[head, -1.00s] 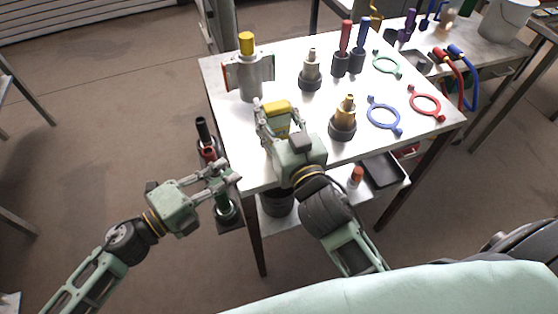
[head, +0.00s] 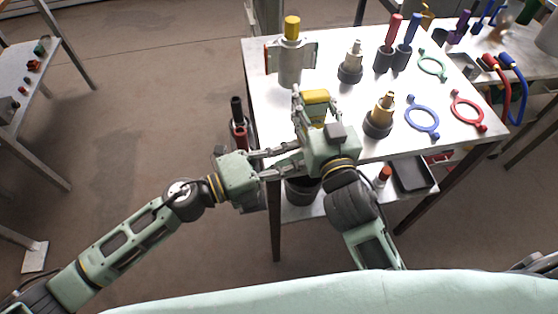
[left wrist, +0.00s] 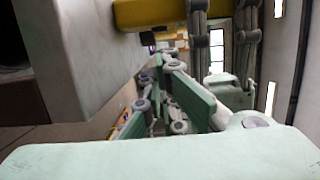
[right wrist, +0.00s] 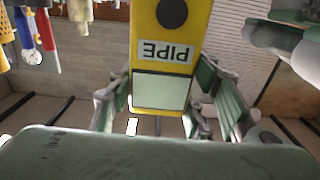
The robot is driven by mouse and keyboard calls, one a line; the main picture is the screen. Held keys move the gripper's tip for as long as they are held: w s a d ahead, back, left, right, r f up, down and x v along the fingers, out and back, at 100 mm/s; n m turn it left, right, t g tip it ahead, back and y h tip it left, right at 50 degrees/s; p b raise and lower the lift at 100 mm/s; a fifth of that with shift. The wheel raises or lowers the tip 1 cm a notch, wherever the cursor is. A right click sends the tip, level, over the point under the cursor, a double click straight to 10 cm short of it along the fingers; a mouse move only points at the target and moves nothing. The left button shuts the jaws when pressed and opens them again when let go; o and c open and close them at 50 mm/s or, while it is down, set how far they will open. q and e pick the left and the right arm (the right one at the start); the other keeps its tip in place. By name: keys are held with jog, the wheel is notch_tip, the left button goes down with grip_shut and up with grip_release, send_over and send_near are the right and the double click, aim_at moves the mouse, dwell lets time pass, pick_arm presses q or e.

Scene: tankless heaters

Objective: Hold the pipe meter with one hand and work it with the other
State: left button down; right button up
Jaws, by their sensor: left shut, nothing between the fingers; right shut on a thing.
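The pipe meter (head: 315,97) is a yellow box held at the near left part of the white table. In the right wrist view its face (right wrist: 173,50) shows an upside-down PIPE label, a pale blank panel and a dark round spot. My right gripper (head: 317,108) is shut on it, fingers on both sides. My left gripper (head: 294,157) is shut and empty, just left of and below the right gripper. In the left wrist view part of the yellow meter (left wrist: 150,13) shows at the top, beside the right gripper's fingers; the left fingers (left wrist: 170,98) point toward it.
On the white table (head: 370,148) stand a grey cylinder with a yellow cap (head: 291,60), brass-topped fittings (head: 379,118), red and blue handled tools (head: 392,45) and coloured rings (head: 422,118). A lower shelf (head: 300,212) holds a dark tray (head: 412,173). Open floor lies left.

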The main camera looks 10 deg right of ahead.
pick_arm(q)
jog(key=x, duration=0.4)
jog(key=shift+w, duration=1)
jog(key=shift+a, duration=0.5)
jog(key=v, duration=0.9)
jog(key=shift+s, duration=0.35)
